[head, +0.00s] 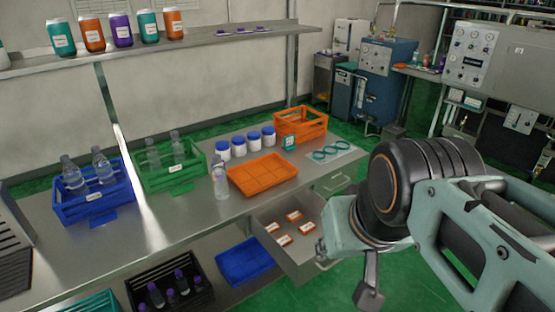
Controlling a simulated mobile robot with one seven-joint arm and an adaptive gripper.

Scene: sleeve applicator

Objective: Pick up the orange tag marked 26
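Several orange tags with white faces lie in an open drawer (266,213) below the bench top. One is at the back (294,215), one at the left (272,227), one at the front (283,240) and one at the right (307,227). Their numbers are too small to read, so I cannot tell which is 26. My arm comes in from the right. A grey part at my gripper's end (368,290) hangs just right of the drawer, apart from the tags. The fingers are not clearly shown, and I cannot see anything held.
An orange tray (262,174), white jars with blue lids (238,148), a clear bottle (220,180) and an orange crate (301,125) stand on the bench. Blue (92,205) and green (172,175) crates stand left. A blue tray (245,262) lies below, near the drawer.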

